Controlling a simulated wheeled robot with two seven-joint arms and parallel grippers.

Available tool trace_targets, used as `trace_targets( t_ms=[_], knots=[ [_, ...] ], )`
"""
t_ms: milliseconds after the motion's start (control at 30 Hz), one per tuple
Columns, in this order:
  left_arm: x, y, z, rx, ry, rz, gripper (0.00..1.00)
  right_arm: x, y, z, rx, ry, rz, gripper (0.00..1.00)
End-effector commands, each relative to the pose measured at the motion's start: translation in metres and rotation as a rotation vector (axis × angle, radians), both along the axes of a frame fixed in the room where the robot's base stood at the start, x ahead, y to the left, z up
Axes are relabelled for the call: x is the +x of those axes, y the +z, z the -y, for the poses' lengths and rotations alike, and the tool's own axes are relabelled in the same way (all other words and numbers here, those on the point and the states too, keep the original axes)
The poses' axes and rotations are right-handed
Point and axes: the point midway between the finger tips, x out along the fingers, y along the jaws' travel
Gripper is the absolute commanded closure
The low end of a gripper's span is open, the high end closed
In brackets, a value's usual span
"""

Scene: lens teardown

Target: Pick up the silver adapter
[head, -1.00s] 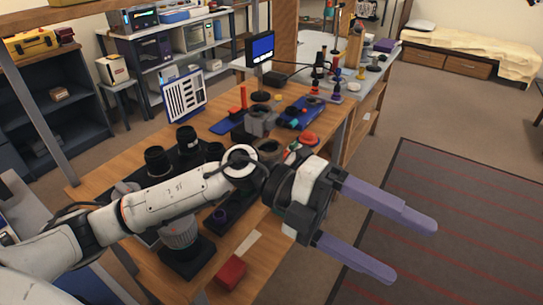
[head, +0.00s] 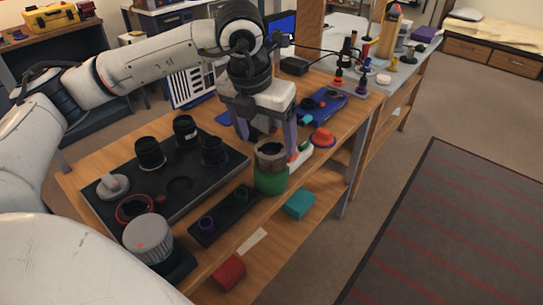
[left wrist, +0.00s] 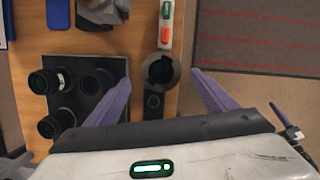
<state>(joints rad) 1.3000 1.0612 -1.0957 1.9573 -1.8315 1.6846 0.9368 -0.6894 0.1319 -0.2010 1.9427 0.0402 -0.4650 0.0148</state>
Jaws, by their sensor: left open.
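A grey metallic ring-like part (head: 271,152), apparently the silver adapter, sits upright on a green base (head: 271,182) near the bench's front edge. It also shows from above in the left wrist view (left wrist: 160,70), with a dark opening. My left gripper (head: 268,142) is open and empty, pointing down just above and behind this part. In the left wrist view its purple fingers (left wrist: 162,88) are spread, with the ring between and a little beyond their tips. Neither finger visibly touches it. My right gripper is not in view.
A black tray (head: 222,178) with several dark lenses lies left of the ring. A ribbed grey cylinder (head: 147,238) stands at the front left. A red round part (head: 322,137) and a white-and-red object (head: 300,156) are close on the right.

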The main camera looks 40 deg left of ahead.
Motion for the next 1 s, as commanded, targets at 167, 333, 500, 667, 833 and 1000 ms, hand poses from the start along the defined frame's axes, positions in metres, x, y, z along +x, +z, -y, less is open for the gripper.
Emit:
trace_targets(
  t_ms=[167,333,500,667,833,1000],
  knots=[
    [0.005,-0.016,0.0,0.001,-0.001,-0.003,0.22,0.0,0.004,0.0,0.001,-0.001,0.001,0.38],
    [0.013,-0.041,0.0,-0.001,0.0,-0.003,0.22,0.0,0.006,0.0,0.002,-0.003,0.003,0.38],
    [0.017,-0.052,-0.001,-0.001,0.0,-0.001,0.22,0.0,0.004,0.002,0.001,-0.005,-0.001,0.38],
    [0.017,-0.052,0.0,-0.002,-0.001,0.0,0.22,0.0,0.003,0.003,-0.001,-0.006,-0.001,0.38],
    [0.017,-0.052,0.0,-0.002,-0.001,0.0,0.46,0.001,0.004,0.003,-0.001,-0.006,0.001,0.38],
    [0.017,-0.051,0.0,-0.002,-0.002,0.001,0.68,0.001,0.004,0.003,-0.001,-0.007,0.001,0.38]
  ],
)
